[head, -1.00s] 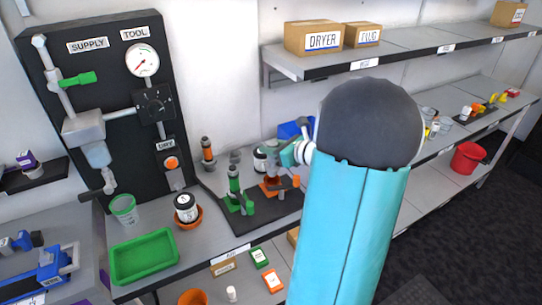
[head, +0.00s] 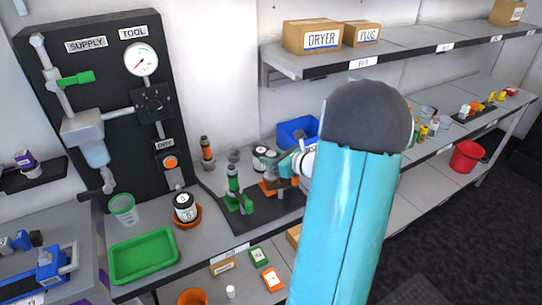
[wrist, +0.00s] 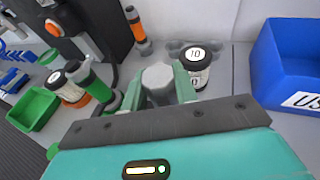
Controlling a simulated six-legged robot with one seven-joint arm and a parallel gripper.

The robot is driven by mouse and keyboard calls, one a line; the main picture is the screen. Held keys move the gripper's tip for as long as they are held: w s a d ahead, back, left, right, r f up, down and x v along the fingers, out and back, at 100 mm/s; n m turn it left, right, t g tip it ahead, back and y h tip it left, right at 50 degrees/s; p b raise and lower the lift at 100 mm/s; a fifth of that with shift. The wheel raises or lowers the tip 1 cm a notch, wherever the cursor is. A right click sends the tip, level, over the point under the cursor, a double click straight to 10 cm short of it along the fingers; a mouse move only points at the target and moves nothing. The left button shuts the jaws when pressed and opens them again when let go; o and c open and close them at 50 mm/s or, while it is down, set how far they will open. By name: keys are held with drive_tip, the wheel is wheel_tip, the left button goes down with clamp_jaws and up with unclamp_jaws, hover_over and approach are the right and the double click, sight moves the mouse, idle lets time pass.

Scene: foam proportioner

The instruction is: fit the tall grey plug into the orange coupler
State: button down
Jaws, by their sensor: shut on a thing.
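My gripper (wrist: 165,84) is shut on a grey hexagonal-topped piece (wrist: 158,75), seen from above between the green fingers; it looks like the tall grey plug. Its lower end is hidden in the wrist view. In the head view my gripper (head: 283,172) is low over the black mat. The orange coupler (head: 267,188) is on this mat, just below and left of my gripper and partly covered by it. I cannot tell whether the plug touches the coupler. In the wrist view the coupler is hidden behind my gripper.
A green coupler (head: 233,190) stands on the mat (head: 262,216) to the left. Behind are an orange-banded post (head: 207,150), a black-lidded jar (wrist: 196,66) and a blue bin (head: 297,132). A green tray (head: 144,256) and a jar in an orange dish (head: 186,208) are farther left.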

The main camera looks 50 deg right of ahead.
drive_tip(key=shift+f, duration=0.1)
drive_tip(key=c, duration=1.1)
unclamp_jaws()
